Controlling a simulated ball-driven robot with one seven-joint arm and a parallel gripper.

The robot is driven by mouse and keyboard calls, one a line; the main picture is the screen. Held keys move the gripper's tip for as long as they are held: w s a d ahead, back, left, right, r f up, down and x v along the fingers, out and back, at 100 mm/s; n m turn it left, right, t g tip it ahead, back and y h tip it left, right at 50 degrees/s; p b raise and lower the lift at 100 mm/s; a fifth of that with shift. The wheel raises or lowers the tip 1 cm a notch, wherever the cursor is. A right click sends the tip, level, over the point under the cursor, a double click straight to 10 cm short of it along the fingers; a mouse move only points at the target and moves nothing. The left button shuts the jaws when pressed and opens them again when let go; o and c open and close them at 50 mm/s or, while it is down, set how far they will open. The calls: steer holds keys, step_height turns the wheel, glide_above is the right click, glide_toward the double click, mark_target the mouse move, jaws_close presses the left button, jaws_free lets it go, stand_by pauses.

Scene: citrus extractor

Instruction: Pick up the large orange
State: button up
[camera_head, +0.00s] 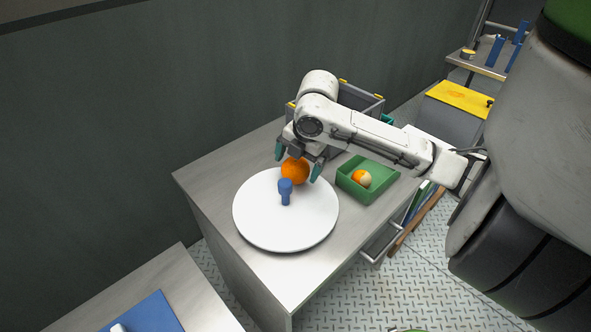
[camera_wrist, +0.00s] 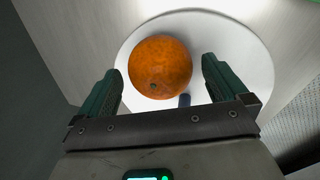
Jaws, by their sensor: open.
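The large orange (camera_head: 295,171) is on or just above the far edge of a round white plate (camera_head: 262,228) on the metal cabinet top. In the wrist view the large orange (camera_wrist: 160,67) lies ahead of and between the two green fingers. My gripper (camera_head: 298,163) is open, with one finger on each side of the orange and none seen touching it. The fingers also show in the wrist view (camera_wrist: 161,82). Part of the orange's top is hidden by my gripper in the head view.
A blue peg-like piece (camera_head: 285,190) stands on the white plate in front of the orange. A green tray (camera_head: 350,184) with an orange and pale ball (camera_head: 362,179) is to the right. A grey crate (camera_head: 358,98) stands behind my arm. The cabinet's front right top is clear.

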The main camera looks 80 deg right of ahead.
steer(key=shift+w+f, duration=0.1)
steer(key=shift+f, duration=0.3)
